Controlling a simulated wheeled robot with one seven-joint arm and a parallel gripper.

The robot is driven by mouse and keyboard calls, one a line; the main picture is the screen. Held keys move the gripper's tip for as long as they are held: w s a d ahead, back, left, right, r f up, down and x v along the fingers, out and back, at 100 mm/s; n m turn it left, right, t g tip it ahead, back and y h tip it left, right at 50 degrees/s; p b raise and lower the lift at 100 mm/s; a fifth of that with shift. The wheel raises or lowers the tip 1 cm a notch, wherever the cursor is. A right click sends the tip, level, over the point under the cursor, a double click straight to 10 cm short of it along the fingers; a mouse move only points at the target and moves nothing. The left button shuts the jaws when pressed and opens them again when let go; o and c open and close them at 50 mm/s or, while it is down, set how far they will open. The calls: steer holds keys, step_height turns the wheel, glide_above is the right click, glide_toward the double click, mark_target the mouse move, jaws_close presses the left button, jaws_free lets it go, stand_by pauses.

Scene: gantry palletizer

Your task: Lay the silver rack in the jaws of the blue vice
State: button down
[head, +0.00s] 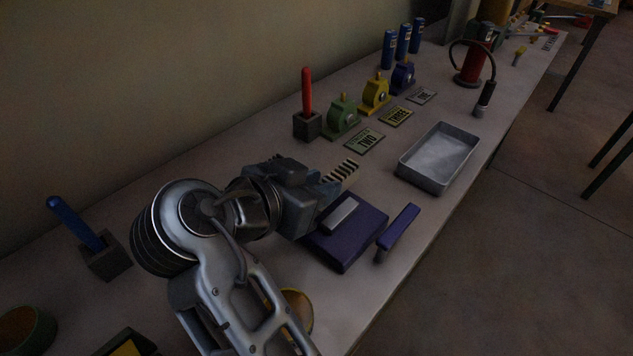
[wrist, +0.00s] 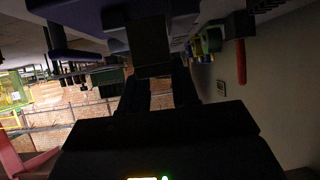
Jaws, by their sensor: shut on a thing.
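The silver rack (head: 346,172) is a toothed bar in the head view, with its teeth showing beyond the far side of my gripper (head: 322,192). My gripper is shut on it and hides its near part. The blue vice (head: 347,245) stands on the bench just below and right of my gripper in the picture, with a pale metal jaw piece (head: 341,214) on top and a blue handle (head: 399,229) at its right. The rack appears above and behind the vice, apart from the jaw piece. In the wrist view my gripper (wrist: 155,75) is dark, and the rack is hard to make out.
A grey metal tray (head: 438,158) lies right of the vice. Behind stand a red-handled tool in a block (head: 307,105), green (head: 342,116), yellow (head: 375,93) and blue (head: 403,77) units, and labelled plates (head: 365,141). A blue-handled tool (head: 76,223) stands at left.

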steer(key=shift+f+b, duration=0.9)
steer(key=shift+f, duration=0.35)
steer(key=c, duration=0.8)
jaws_free()
steer(key=shift+o, duration=0.2)
